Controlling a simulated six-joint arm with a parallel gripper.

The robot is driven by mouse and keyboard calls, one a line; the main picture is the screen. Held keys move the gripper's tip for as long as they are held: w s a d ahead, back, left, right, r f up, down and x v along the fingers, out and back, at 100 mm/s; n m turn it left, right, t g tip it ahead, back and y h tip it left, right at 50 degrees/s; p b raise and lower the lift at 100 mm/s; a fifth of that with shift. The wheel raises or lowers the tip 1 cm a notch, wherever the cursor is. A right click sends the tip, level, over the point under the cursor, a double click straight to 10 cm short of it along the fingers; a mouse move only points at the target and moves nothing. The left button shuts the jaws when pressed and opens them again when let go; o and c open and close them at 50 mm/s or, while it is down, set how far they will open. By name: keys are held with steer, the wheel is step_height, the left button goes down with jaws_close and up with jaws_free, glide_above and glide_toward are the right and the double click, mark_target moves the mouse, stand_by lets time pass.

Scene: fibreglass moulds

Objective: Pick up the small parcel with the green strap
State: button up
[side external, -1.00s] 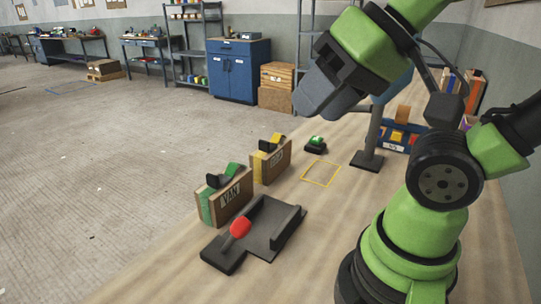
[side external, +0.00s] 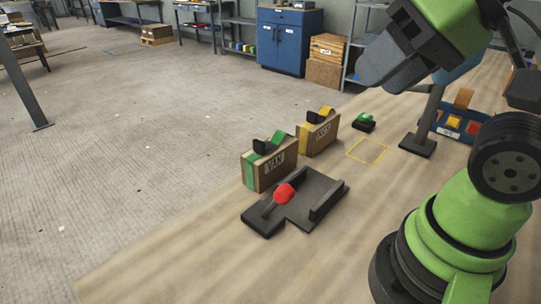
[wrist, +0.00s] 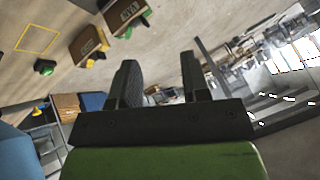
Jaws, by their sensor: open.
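The small parcel with the green strap (side external: 270,167) is a brown box labelled "VAN", upright on the wooden bench in the side view. A black and green piece sits on its top. In the wrist view this parcel (wrist: 125,13) shows at the top edge, partly cut off. A similar parcel with a yellow strap (side external: 319,134) stands just behind it; the wrist view shows it too (wrist: 87,43). My gripper (side external: 373,72) is raised above the bench, to the upper right of both parcels and apart from them. In the wrist view its two fingers (wrist: 158,75) are apart with nothing between them.
A dark tray-like fixture (side external: 325,194) with a red knob (side external: 284,193) lies in front of the parcels. A green button on a black base (side external: 364,122), a yellow square outline (side external: 368,151), a post (side external: 428,120) and a blue bin (side external: 455,128) are farther right. The front bench is clear.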

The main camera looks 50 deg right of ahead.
steer(key=o, duration=0.9)
